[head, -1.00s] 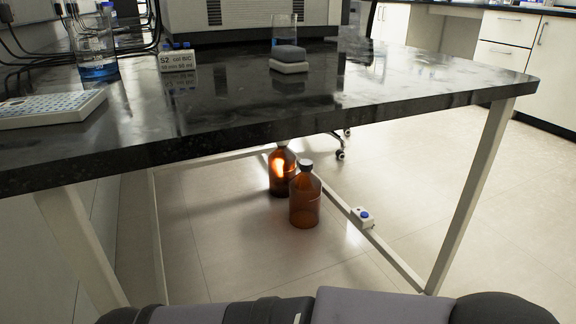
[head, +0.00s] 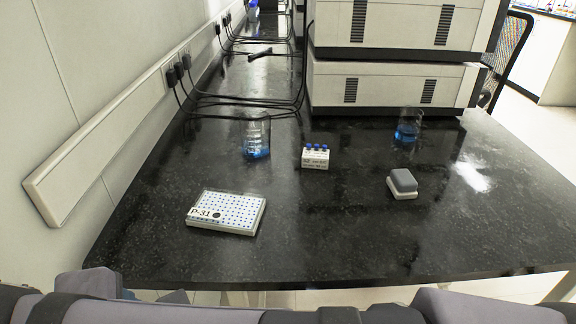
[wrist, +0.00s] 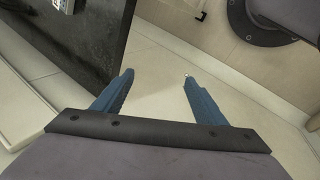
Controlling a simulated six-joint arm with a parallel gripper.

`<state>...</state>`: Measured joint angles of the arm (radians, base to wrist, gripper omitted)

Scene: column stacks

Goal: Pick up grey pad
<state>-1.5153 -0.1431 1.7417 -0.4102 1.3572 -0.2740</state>
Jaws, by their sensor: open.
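The grey pad (head: 403,179) is a small rounded block at the right of the bench in the head view. It rests on a white base (head: 402,192). My gripper (wrist: 157,80) shows in the wrist view with its two blue fingers apart and nothing between them. It is over the light floor beside the dark bench edge (wrist: 105,60), away from the pad. The pad does not show in the wrist view.
On the dark bench (head: 330,240) stand a white P-31 plate (head: 226,213), a beaker with blue liquid (head: 257,140), a small vial rack (head: 315,157) and another beaker (head: 407,128) behind the pad. A large instrument (head: 395,88) stands at the back. The bench front is clear.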

